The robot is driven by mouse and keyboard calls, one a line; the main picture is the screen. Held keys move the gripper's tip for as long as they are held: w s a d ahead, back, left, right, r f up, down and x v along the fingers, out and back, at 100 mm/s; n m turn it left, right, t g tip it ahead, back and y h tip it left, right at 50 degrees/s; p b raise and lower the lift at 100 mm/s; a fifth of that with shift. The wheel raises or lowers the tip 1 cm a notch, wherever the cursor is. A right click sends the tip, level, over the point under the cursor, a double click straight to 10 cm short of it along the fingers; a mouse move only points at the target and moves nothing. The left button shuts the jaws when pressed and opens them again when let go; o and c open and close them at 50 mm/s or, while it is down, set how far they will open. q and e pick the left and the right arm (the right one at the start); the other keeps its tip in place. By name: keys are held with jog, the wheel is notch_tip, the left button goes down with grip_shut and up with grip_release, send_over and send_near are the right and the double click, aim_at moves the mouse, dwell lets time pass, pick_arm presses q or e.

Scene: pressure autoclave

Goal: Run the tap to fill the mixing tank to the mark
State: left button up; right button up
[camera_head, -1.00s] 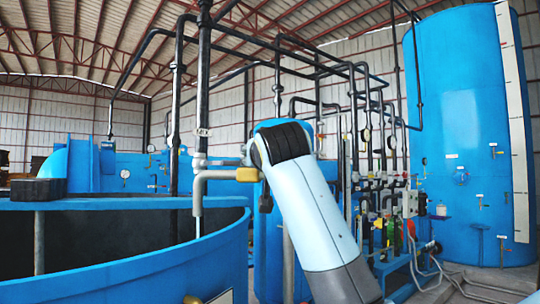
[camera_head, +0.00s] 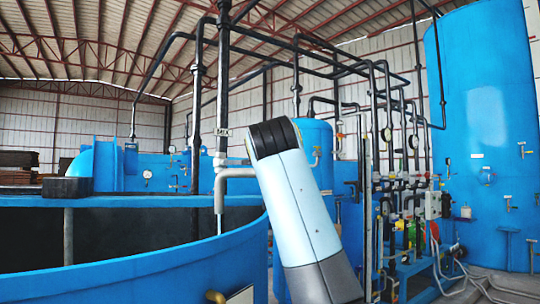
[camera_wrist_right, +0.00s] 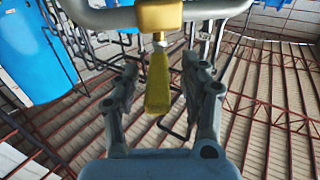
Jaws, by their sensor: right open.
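The mixing tank (camera_head: 165,262) is the large open blue tank at lower left in the head view. Its dark inside shows, but I cannot make out a mark or the water level. The tap's grey spout (camera_head: 220,185) bends down over the tank's right side. A thin pale streak (camera_head: 219,223) below its mouth looks like running water. In the right wrist view, the yellow tap handle (camera_wrist_right: 159,80) hangs below the grey pipe, between the fingers of my open right gripper (camera_wrist_right: 162,72), with gaps on both sides. My right arm hides this gripper and the handle in the head view.
A black box (camera_head: 67,187) sits on the tank's top edge. Dark vertical pipes (camera_head: 197,100) rise behind the spout. Pipework with gauges (camera_head: 387,134) and a tall blue tank (camera_head: 485,140) stand at right.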

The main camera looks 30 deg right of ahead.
notch_tip(320, 180, up, 10)
dwell(0.5)
dwell(7.0)
